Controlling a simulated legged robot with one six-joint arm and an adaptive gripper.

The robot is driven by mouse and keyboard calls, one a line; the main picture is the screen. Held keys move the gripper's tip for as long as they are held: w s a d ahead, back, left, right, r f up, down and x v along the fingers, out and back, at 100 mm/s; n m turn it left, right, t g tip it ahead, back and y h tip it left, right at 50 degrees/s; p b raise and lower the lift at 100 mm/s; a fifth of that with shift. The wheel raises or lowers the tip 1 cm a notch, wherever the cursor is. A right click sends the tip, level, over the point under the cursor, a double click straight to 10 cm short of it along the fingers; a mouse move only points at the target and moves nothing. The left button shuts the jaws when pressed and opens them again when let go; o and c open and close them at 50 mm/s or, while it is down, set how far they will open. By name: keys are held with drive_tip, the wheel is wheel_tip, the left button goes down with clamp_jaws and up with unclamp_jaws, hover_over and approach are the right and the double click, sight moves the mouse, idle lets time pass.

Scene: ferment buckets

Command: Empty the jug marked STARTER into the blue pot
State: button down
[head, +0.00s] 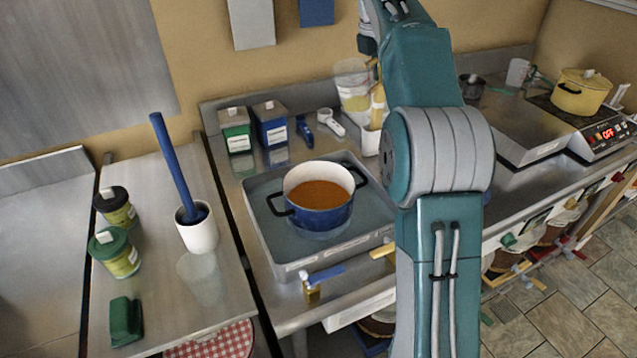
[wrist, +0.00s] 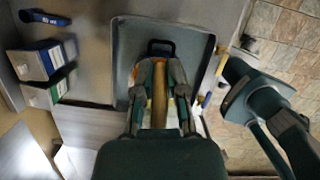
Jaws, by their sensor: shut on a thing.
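The blue pot (head: 322,212) stands in a grey tray, with a white inside and orange-brown contents. A translucent jug (head: 352,82) with a yellowish handle and band shows behind the tray, partly covered by my arm; I cannot read its marking. In the wrist view, my gripper (wrist: 159,68) is shut on a tan-yellow bar (wrist: 158,98) that looks like the jug's handle. My fingers are mostly hidden behind my arm in the head view. The jug appears raised and upright, apart from the pot. Its fill is unclear.
The grey tray (head: 268,243) sits on the metal counter. Green and blue boxes (head: 270,124) stand behind it. A white crock (head: 197,234) with a blue stick and two lidded jars (head: 115,252) stand left. A yellow pot (head: 580,92) is on a hob at right.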

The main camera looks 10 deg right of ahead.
drive_tip(key=shift+r, duration=0.2)
drive_tip(key=s+y, duration=0.1)
drive_tip(key=s+r+y, duration=0.1)
drive_tip(key=s, duration=0.1)
drive_tip(key=s+y, duration=0.1)
drive_tip(key=s, duration=0.1)
drive_tip(key=shift+r+g, duration=0.25)
drive_tip(key=shift+g, duration=0.15)
drive_tip(key=shift+s, duration=0.1)
idle(1.4)
